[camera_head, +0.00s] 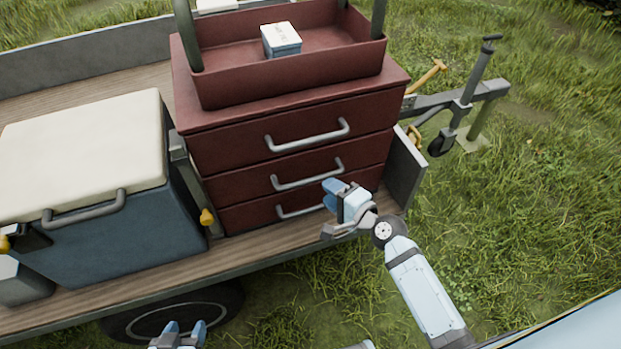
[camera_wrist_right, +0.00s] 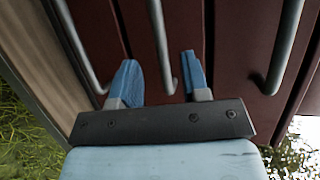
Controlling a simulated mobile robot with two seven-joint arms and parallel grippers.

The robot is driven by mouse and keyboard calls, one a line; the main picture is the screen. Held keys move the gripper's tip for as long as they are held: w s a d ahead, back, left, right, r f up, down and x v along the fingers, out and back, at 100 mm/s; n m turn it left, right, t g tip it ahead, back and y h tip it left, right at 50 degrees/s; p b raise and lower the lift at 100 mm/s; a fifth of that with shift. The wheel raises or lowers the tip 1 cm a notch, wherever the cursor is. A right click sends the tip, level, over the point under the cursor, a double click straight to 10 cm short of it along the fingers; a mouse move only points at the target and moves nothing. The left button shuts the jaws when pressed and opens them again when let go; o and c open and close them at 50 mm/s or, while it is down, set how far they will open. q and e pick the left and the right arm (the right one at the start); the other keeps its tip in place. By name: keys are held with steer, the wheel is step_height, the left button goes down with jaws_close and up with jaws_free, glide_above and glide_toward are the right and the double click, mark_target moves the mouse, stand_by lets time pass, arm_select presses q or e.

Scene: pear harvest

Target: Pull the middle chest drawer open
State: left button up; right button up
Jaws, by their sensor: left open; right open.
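The dark red chest (camera_head: 290,107) has three drawers with grey bar handles, and all look shut. The middle drawer (camera_head: 236,184) has its handle (camera_head: 308,180) facing me. My right gripper (camera_head: 345,193) is open by the right end of this handle, in front of the lower drawers. In the right wrist view the middle handle (camera_wrist_right: 160,45) lies between the two open fingers (camera_wrist_right: 158,82). Whether they touch it, I cannot tell. My left gripper (camera_head: 178,335) is open and empty at the bottom edge of the head view, away from the chest.
The chest stands on a wooden trailer bed (camera_head: 120,277). A blue cooler with a cream lid (camera_head: 85,150) stands to its left. A small white-and-blue box (camera_head: 281,40) sits in the red tray on top. A grey side panel (camera_head: 406,170) borders the chest's right. Grass is open in front.

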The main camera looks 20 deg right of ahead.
mark_target(311, 178)
steer(key=x, duration=0.7)
steer(key=shift+w+a+f, duration=0.1)
jaws_close()
